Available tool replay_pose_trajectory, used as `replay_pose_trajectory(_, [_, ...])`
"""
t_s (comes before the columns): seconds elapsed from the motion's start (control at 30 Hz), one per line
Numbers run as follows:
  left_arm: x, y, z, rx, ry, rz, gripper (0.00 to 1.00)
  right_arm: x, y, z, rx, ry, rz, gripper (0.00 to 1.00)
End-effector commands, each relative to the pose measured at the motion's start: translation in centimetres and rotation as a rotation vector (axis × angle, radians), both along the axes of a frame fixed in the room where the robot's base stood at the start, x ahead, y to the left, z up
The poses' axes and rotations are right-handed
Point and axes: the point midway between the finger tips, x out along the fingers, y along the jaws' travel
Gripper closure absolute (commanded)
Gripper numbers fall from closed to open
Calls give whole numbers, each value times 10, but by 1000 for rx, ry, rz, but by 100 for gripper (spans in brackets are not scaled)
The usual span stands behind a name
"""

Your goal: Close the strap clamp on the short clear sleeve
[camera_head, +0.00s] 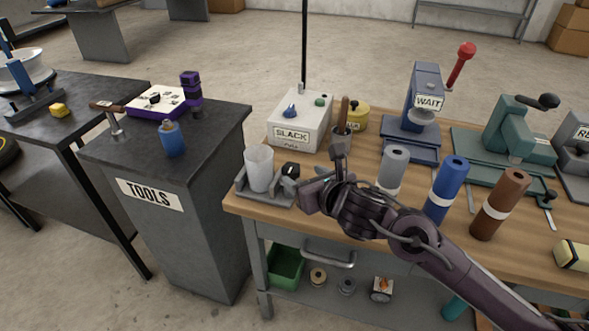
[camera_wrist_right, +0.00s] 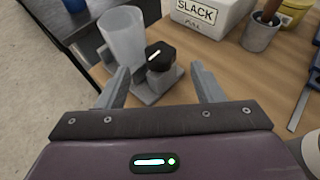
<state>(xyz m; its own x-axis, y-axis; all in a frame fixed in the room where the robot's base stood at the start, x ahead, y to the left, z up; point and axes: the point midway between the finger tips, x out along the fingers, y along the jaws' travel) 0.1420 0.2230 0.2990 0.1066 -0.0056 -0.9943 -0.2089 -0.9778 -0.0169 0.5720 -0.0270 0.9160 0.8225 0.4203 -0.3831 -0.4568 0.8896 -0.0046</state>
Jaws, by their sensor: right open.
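The short clear sleeve (camera_head: 260,169) stands upright in a grey clamp base (camera_head: 264,200) at the left front corner of the wooden bench. It also shows in the right wrist view (camera_wrist_right: 122,38). A black-topped clamp part (camera_head: 290,170) sits on the right side of the base, beside the sleeve; the right wrist view shows it too (camera_wrist_right: 161,56). My right gripper (camera_head: 302,184) is open, just right of this part. In the wrist view its two fingers (camera_wrist_right: 160,82) are spread, with the black top ahead between them. Contact cannot be told. My left gripper is not in view.
A white SLACK box (camera_head: 301,122) and a grey cup (camera_head: 341,137) stand behind the clamp. Grey, blue (camera_head: 446,190) and brown (camera_head: 499,205) cylinders stand right, near my arm. The TOOLS cabinet (camera_head: 165,200) is left, across a gap.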

Motion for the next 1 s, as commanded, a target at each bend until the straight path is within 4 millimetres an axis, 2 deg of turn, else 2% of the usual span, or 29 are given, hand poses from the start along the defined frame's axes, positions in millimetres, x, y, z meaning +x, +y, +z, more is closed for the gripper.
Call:
replay_pose_trajectory(0.1, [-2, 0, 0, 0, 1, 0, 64, 17, 9, -7, 5, 1, -2, 39])
replay_pose_trajectory(0.33, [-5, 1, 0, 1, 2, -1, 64, 42, 22, -19, 4, 1, -3, 39])
replay_pose_trajectory(0.73, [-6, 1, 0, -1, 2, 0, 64, 49, 25, -22, 5, 0, -3, 39])
replay_pose_trajectory(1.0, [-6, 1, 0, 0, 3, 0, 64, 49, 25, -22, 4, 1, -3, 74])
